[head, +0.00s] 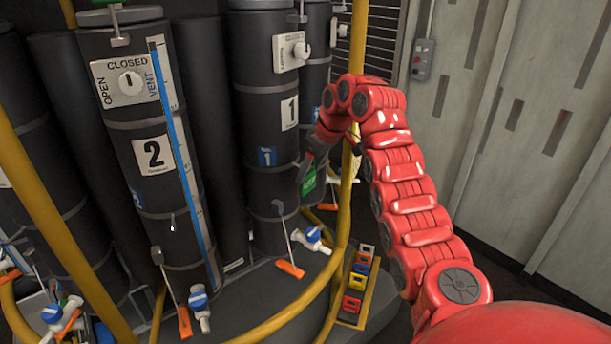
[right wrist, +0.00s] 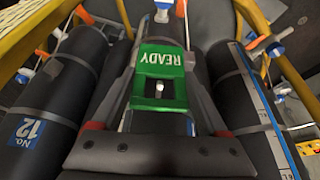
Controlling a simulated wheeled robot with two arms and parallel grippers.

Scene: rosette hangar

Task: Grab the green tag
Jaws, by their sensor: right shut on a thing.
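The green tag (head: 308,184) shows in the head view at the tip of my right gripper (head: 305,176), just right of the black cylinder numbered 1 (head: 265,120). In the right wrist view the tag (right wrist: 157,62) is seen close up, with the white word READY and a square hole. It sits between the fingers of my right gripper (right wrist: 160,80), which is shut on it. I cannot tell whether the tag still touches anything behind it. My left gripper is not in view.
A black cylinder numbered 2 (head: 152,155) stands left of it. A yellow rail (head: 352,130) runs close beside my right gripper. Blue-handled valves (head: 314,236) and orange tags (head: 290,269) sit low down. A tray holds several coloured tags (head: 351,305). Pale wall panels (head: 520,130) stand at right.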

